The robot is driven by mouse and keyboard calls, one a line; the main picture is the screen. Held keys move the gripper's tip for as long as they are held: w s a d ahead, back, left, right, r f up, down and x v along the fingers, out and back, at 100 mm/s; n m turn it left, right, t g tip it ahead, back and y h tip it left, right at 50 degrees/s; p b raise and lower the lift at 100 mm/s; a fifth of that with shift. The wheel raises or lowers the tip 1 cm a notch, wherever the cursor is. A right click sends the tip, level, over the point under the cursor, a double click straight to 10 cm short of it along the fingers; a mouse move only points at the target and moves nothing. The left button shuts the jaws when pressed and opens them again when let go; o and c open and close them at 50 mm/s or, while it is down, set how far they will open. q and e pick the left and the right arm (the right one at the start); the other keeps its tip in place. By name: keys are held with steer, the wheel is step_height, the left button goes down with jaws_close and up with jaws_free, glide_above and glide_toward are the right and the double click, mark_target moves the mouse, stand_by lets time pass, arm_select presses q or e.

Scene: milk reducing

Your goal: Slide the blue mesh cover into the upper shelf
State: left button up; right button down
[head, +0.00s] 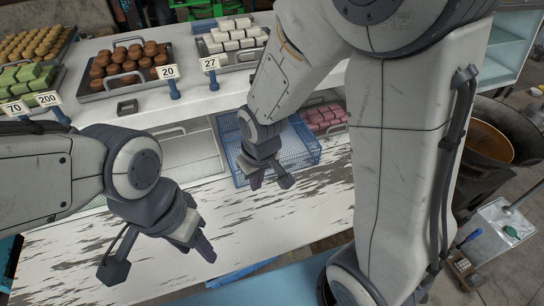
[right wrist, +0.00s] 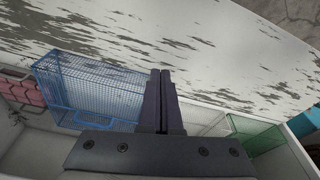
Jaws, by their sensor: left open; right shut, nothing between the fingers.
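The blue mesh cover (head: 302,148) is a wire box at the shelf opening below the raised white counter (head: 205,103). Its front part rests on the worn white surface, and my right arm hides some of it. It also shows left of the fingers in the right wrist view (right wrist: 95,88). My right gripper (head: 271,181) is over the cover's front in the head view, with its fingers shut and empty. I cannot tell whether it touches the cover. My left gripper (head: 158,258) is open and empty above the front of the worn surface, left of the cover.
Pink blocks (head: 324,117) lie beside the cover in the shelf. A white wire basket (head: 190,150) stands to its left. A green mesh piece (right wrist: 255,134) shows in the right wrist view. Trays of brown sweets (head: 130,65) and white blocks (head: 236,35) stand on the counter.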

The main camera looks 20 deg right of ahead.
steer(key=w+d+f+m+t+p, duration=0.1)
steer(key=w+d+f+m+p, duration=0.15)
steer(key=w+d+f, duration=0.7)
steer(key=shift+m+h, duration=0.3)
steer(key=shift+m, duration=0.05)
steer(key=f, duration=0.5)
steer(key=d+f, duration=0.1)
steer(key=f, duration=0.2)
steer(key=shift+w+f, duration=0.1)
steer(key=shift+w, duration=0.1)
steer(key=w, duration=0.1)
steer(key=w+p, duration=0.1)
steer(key=shift+w+r, duration=0.25)
steer(key=shift+w, duration=0.05)
arm_select(q)
steer(key=shift+r+p, duration=0.3)
steer(key=shift+r, duration=2.1)
arm_select(e)
steer(key=shift+w+d+f, duration=0.1)
steer(key=shift+w, duration=0.55)
